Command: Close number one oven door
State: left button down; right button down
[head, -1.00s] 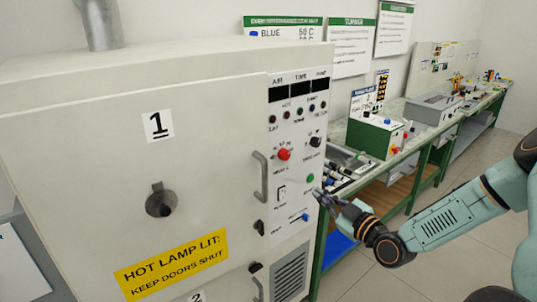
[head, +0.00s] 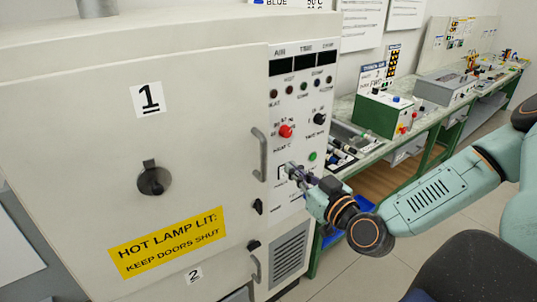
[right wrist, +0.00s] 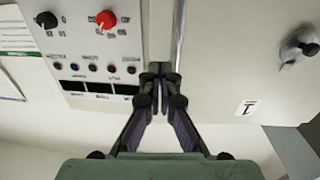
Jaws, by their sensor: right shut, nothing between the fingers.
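The number one oven door (head: 195,165) is the large cream panel marked "1", with a grey bar handle (head: 259,153) at its right edge. It looks almost in line with the control panel; I cannot tell whether it is fully shut. In the right wrist view the door (right wrist: 235,60) is on the right, past a vertical edge strip. My right gripper (head: 290,169) is shut and empty, in front of the control panel's lower part, just right of the handle. Its closed fingertips (right wrist: 160,76) appear near the door's edge in the wrist view. My left gripper is not in view.
The control panel (head: 301,110) carries a red knob (head: 286,131), a black knob and a green button. A dark latch (head: 257,206) sits below the handle. A door marked 2 lies below. A green-framed bench (head: 425,150) with boxes runs along the wall at right.

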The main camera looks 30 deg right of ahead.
jog(key=w+d+n+y+b, duration=0.1)
jog(key=w+b, duration=0.7)
jog(key=w, duration=0.8)
jog(key=shift+r+y, duration=0.35)
jog(key=shift+y, duration=0.35)
